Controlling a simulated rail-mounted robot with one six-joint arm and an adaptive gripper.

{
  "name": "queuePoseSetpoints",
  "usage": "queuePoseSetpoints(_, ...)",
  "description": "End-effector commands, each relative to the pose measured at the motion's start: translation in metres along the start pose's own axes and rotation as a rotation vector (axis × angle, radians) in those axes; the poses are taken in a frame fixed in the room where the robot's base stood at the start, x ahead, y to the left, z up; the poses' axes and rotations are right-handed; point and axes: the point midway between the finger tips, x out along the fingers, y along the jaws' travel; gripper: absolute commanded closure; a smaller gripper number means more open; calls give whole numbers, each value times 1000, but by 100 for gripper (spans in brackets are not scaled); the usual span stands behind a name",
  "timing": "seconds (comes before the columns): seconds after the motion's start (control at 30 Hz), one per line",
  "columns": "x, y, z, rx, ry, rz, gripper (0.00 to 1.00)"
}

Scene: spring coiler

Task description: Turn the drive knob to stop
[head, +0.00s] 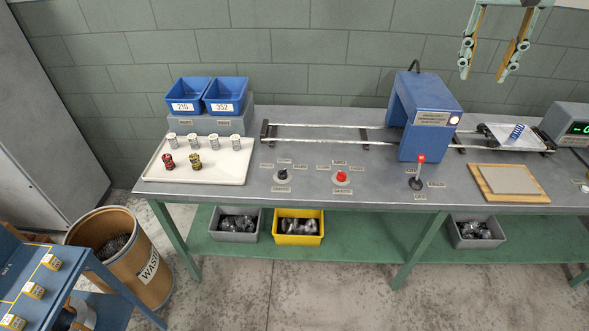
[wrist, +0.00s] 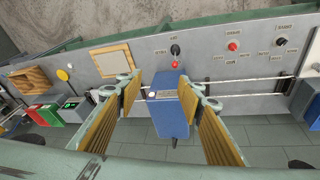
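A black knob (head: 282,175) sits on the bench top with small labels around it. It also shows in the wrist view (wrist: 281,41). To its right is a red knob (head: 341,177), also ringed by labels and seen in the wrist view (wrist: 233,46). The label text is too small to read, so I cannot tell which is the drive knob or its setting. My gripper (head: 489,70) is open and empty, high above the bench at the upper right, apart from both knobs. In the wrist view its spread fingers (wrist: 157,88) frame the blue machine housing.
A blue machine housing (head: 430,115) stands over the rails. A red-tipped lever (head: 418,172) rises in front of it. A white tray (head: 232,165) with several small cylinders lies left of the knobs. A wooden board (head: 541,198) lies right. Bench space around the knobs is clear.

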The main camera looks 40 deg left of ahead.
Motion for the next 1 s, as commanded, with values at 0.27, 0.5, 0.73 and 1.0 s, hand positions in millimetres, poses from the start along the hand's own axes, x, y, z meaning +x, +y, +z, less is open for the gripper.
queuePoseSetpoints(0.27, 41, -76, -16, 8, -44, -37, 65)
queuePoseSetpoints(0.5, 77, -143, -21, 17, -83, -64, 65)
queuePoseSetpoints(0.73, 111, -210, -20, 27, -122, -85, 65)
queuePoseSetpoints(1.0, 151, -289, -8, 37, -170, -103, 65)
